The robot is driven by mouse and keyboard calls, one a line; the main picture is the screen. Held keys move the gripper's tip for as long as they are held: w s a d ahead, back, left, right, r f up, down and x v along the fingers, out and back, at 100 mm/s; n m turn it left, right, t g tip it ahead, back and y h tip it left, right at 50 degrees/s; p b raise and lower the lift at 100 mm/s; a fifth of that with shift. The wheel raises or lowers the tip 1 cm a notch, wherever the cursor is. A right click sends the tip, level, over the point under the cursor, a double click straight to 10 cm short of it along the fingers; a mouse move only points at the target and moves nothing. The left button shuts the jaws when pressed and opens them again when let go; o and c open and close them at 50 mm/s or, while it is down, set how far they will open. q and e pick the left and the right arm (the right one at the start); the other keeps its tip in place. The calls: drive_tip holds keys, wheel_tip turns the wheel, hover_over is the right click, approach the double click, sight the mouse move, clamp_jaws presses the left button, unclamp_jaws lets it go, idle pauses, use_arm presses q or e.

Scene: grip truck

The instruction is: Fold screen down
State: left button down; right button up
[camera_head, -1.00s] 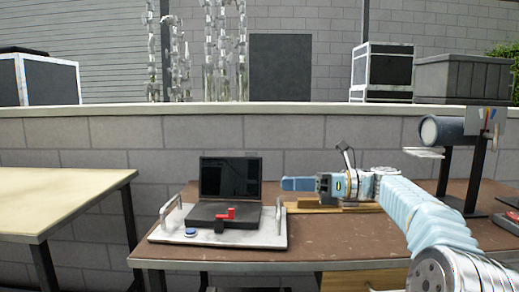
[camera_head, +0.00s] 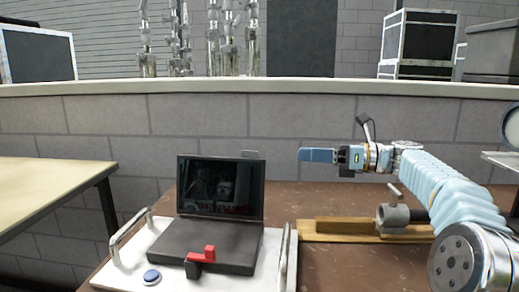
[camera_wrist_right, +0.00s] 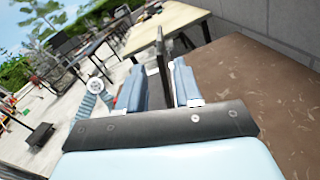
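The laptop-like device's dark screen (camera_head: 220,187) stands upright, hinged to its black base (camera_head: 200,245). Its face is toward the head camera. My right gripper (camera_head: 300,155) is to the right of the screen, about level with its top edge, with blue fingers pointing left and a gap between them and the screen. In the right wrist view, the fingers (camera_wrist_right: 157,85) are apart, and the screen (camera_wrist_right: 163,62) shows nearly edge-on in the gap, ahead of them. Contact is not visible. My left gripper is not in view.
The device sits on a white tray (camera_head: 122,270) with metal handles, a blue button (camera_head: 151,276) and a red lever (camera_head: 203,255). A wooden block and metal clamp (camera_head: 392,217) lie to the right on the brown table (camera_head: 335,270). A beige table (camera_head: 45,190) stands left.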

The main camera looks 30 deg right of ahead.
sight(257, 152)
drive_tip(key=x, duration=1.2)
drive_tip(key=shift+a, duration=0.2)
drive_tip(key=shift+c, duration=0.5)
clamp_jaws()
